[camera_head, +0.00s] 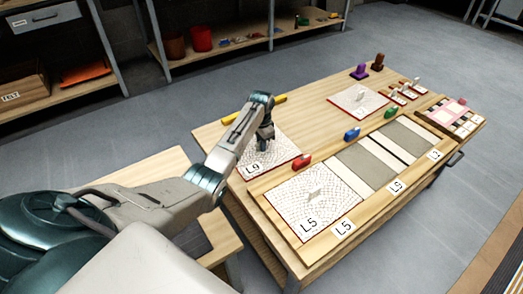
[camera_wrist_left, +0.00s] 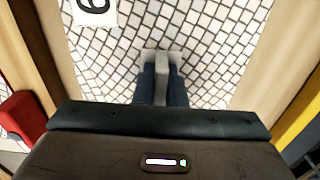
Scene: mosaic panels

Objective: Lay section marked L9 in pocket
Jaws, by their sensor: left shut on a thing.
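The section marked L9 (camera_head: 281,156) is a white mosaic panel with a thin red edge, at the near left of the table, apart from the frame. My left gripper (camera_head: 265,146) is over its middle, shut on its pale upright handle. In the left wrist view the gripper (camera_wrist_left: 160,88) closes on the handle above the tiles (camera_wrist_left: 215,40). I cannot tell whether the panel is lifted. The pocket (camera_head: 364,168) by the L9 label (camera_head: 396,187) is the empty grey middle recess of the wooden frame. My right gripper is not in view.
A section marked L5 (camera_head: 300,205) lies in the nearest pocket. A third grey pocket (camera_head: 405,139) is empty. Red (camera_head: 302,162), blue (camera_head: 352,134) and green (camera_head: 391,112) blocks stand along the frame's back edge. Another panel (camera_head: 355,99) lies farther back.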

